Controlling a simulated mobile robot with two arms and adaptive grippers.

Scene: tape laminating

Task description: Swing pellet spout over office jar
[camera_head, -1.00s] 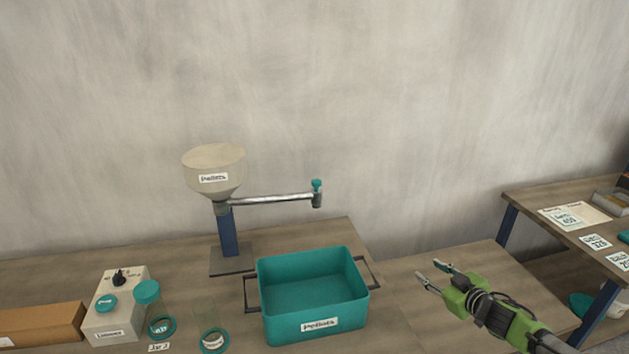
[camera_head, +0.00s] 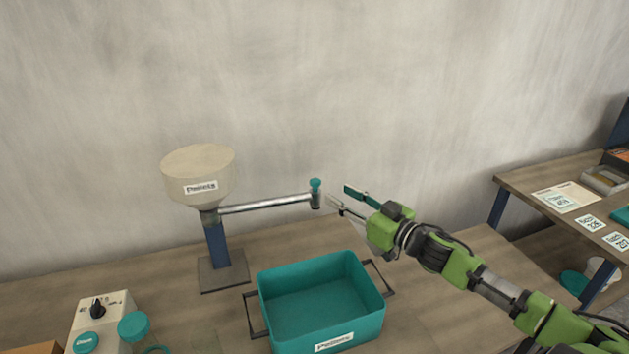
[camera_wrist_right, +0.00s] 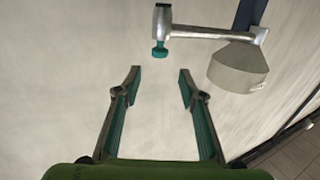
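The pellet hopper (camera_head: 199,178) is a cream funnel on a blue post with a dark base plate. Its metal spout arm (camera_head: 266,204) reaches right and ends in a nozzle with a teal knob (camera_head: 315,184). My right gripper (camera_head: 344,198) is open and empty, just right of the nozzle and apart from it. In the right wrist view the gripper (camera_wrist_right: 158,78) has its fingers spread, with the teal knob (camera_wrist_right: 160,55) beyond the tips, near the gap's middle. My left gripper is not in view.
A teal bin (camera_head: 318,300) labelled Pellets, with side handles, stands below the spout end. A cream control box (camera_head: 100,320) with a black dial is at lower left. A side table (camera_head: 560,172) with cards is at right. The air around the nozzle is clear.

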